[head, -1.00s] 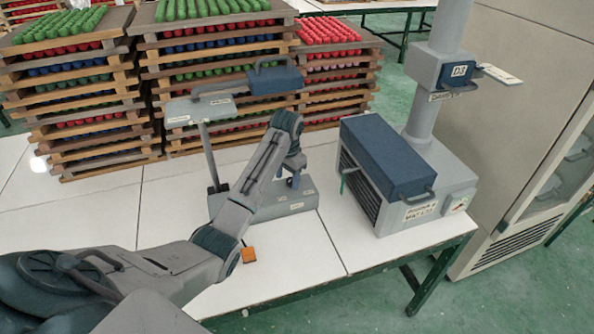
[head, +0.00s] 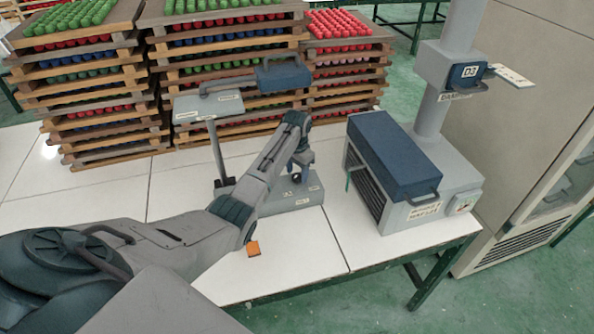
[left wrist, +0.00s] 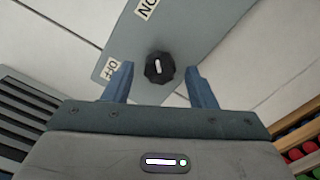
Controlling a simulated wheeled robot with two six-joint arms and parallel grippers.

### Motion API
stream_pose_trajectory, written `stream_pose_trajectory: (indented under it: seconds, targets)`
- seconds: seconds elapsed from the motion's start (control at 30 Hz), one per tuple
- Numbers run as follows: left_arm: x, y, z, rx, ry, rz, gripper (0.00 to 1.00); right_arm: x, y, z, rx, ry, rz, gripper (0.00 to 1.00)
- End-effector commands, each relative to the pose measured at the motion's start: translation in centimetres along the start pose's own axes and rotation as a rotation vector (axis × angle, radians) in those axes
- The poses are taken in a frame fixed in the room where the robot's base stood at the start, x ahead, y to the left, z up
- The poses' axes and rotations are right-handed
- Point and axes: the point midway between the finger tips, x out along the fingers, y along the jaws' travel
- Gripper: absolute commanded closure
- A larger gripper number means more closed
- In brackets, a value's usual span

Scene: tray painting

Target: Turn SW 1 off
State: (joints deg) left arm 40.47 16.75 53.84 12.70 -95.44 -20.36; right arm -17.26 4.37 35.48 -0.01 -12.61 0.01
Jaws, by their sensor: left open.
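The switch is a black rotary knob (left wrist: 159,68) with a white mark, on a grey panel (left wrist: 185,28). The mark runs nearly upright in the left wrist view. One label (left wrist: 146,8) lies at the panel's top, and another (left wrist: 110,68) lies left of the knob, partly cut by a finger. My left gripper (left wrist: 160,88) is open, its blue fingers on either side of the knob; I cannot tell whether they touch it. In the head view my left gripper (head: 299,163) is over the grey base box (head: 310,196) of the stand, hiding part of it.
A blue-topped grey machine (head: 395,160) stands to the right on the white table (head: 310,250). Stacked trays (head: 100,100) stand behind.

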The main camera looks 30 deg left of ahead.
Motion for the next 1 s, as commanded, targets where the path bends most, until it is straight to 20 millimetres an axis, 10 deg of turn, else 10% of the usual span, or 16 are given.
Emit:
stream_pose_trajectory:
  seconds: [0.37,0.6,1.0]
  targets:
    - [0.7,0.02,0.01,0.0,0.001,0.0,0.48,-0.1,0.19,-0.12,-0.001,0.001,0.002,0.64]
    - [0.67,0.02,0.01,0.0,0.001,0.0,0.93,-0.1,0.48,-0.18,-0.002,0.002,0.005,0.64]
    - [0.39,0.02,-0.01,-0.073,0.0,0.0,0.93,-1.05,0.61,-0.3,-0.002,0.003,0.006,0.64]
